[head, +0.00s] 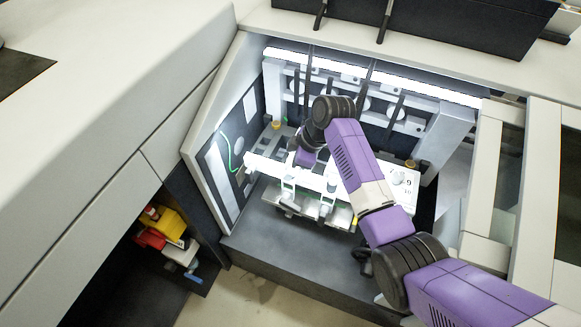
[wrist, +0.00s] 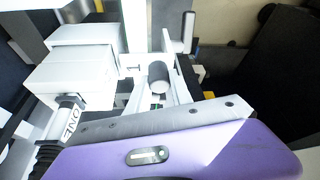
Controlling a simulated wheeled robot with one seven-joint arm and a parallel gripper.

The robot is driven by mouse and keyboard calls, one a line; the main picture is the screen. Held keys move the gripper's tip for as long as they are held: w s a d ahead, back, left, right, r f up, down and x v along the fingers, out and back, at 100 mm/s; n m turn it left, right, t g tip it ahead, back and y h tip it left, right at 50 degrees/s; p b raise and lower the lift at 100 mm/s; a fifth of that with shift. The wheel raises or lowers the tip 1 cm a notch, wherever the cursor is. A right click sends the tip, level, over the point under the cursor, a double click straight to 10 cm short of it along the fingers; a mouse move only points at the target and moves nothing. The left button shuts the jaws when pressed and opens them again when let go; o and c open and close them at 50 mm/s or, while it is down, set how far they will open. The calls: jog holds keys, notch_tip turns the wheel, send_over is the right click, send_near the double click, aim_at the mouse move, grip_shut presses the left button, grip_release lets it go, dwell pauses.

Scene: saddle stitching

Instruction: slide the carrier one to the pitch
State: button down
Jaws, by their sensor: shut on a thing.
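In the wrist view, my gripper (wrist: 160,82) is shut on a grey cylindrical knob (wrist: 158,76), which sits between its fingers. A "1" is marked on the white part just left of the knob. White blocks (wrist: 85,78) stand to the left, with a label reading "ONE" (wrist: 72,122) below them; I cannot tell exactly which part is carrier one. In the head view, my gripper (head: 304,158) reaches down to the bright white rail (head: 265,165), and its fingertips are hidden. White carriers (head: 325,208) hang along the rail's front. I cannot make out a pitch mark.
A white plate with numbers (head: 402,180) stands at the rail's right end, beside my forearm. The bay's left wall (head: 215,175) and back frame enclose the work area. A dark ledge (head: 290,245) lies clear in front. Coloured items (head: 165,228) sit in an opening at left.

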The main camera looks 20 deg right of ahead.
jog(key=c, duration=1.1)
grip_release()
jog(key=shift+c, duration=0.2)
jog(key=b+v, duration=0.1)
jog(key=v, duration=0.7)
